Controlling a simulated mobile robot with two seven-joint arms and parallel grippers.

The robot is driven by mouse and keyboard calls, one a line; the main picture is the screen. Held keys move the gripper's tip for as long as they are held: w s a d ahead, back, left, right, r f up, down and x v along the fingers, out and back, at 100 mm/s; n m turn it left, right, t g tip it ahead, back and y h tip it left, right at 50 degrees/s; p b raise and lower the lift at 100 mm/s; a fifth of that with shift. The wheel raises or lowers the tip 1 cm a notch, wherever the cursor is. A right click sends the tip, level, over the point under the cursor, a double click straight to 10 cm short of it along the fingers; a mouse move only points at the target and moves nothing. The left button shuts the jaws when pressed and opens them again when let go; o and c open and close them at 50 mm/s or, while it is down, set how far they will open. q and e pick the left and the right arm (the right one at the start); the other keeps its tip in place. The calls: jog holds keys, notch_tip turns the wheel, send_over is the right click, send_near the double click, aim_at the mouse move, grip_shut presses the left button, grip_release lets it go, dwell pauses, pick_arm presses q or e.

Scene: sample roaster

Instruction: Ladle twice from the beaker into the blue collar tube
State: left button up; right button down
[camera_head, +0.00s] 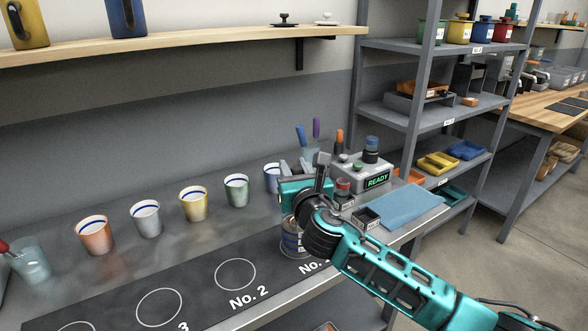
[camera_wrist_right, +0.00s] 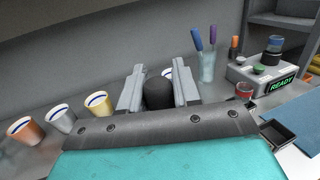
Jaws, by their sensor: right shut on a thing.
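My right gripper (camera_head: 308,182) is above the right end of the counter. In the right wrist view its two grey fingers (camera_wrist_right: 159,90) are shut on a dark rounded piece (camera_wrist_right: 158,93); I cannot tell whether it is the ladle's handle. A clear glass beaker (camera_head: 33,265) stands at the far left, with a red-handled tool (camera_head: 5,247) at its rim. Another glass (camera_wrist_right: 207,68) holds a blue and a purple stick. A dark cylinder with a blue band (camera_head: 371,148) stands on the READY device; I cannot tell whether it is the blue collar tube. My left gripper is out of view.
Orange (camera_head: 95,235), grey (camera_head: 146,219), yellow (camera_head: 194,204), green (camera_head: 237,190) and blue (camera_head: 271,178) cups stand along the back. A tin (camera_head: 290,240) is just below my gripper. The READY device (camera_head: 368,177) and blue cloth (camera_head: 400,207) are to the right. The dark numbered strip (camera_head: 200,284) is mostly clear.

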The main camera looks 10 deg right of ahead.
notch_tip(320, 180, up, 6)
jog(key=p, duration=0.4)
dwell(0.6)
jog(key=shift+r, duration=0.1)
jog(key=shift+r, duration=1.95)
